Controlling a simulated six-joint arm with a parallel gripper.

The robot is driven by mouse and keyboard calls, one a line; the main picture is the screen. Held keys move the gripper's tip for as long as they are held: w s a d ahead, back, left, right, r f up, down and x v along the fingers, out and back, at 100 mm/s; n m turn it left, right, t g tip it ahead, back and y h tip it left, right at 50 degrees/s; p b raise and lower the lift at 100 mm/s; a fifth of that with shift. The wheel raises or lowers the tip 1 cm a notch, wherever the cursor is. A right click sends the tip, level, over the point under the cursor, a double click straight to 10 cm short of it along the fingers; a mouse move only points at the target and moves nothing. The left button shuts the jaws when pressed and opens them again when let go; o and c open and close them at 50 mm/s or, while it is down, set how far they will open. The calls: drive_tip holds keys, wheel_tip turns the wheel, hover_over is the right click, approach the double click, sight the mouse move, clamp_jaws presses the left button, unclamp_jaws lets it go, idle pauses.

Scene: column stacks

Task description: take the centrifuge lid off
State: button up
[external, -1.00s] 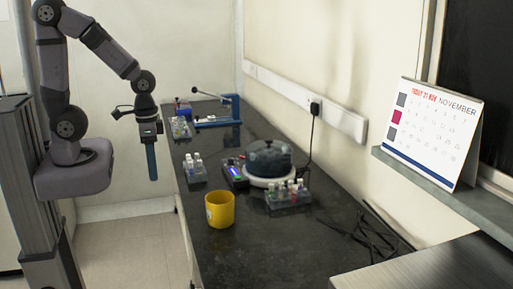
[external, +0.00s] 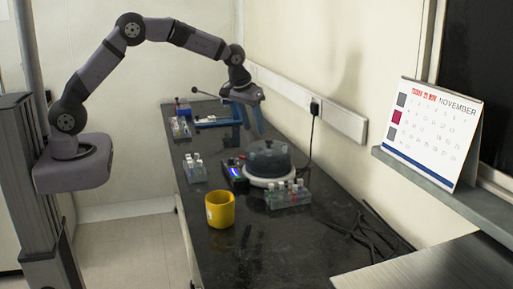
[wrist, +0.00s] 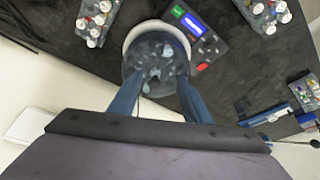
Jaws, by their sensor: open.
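The centrifuge has a white round base (external: 268,183) and a control panel (external: 236,175) with a lit blue screen. Its dark, see-through domed lid (external: 269,158) sits on the base. In the wrist view the lid (wrist: 157,60) lies between and just beyond my fingertips, with the white base rim (wrist: 130,38) around its far side. My gripper (external: 252,128) is open and empty, pointing down, above and behind the lid in the external view. Its two blue fingers also show in the wrist view (wrist: 160,78), spread apart. I see no contact with the lid.
A tube rack (external: 288,194) stands close in front of the centrifuge, and another rack (external: 195,170) stands to its left. A yellow mug (external: 220,209) is near the front. A blue lever device (external: 215,120) is at the back.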

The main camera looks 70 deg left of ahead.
drive_tip(key=n, duration=0.1)
approach(269, 139)
drive_tip(key=f, duration=0.1)
drive_tip(key=shift+t, duration=0.3)
drive_tip(key=shift+p+x, duration=2.1)
drive_tip(key=shift+x, duration=1.7)
drive_tip(key=shift+s+d, duration=0.1)
drive_tip(key=shift+s, duration=0.1)
drive_tip(key=shift+c, duration=0.6)
clamp_jaws()
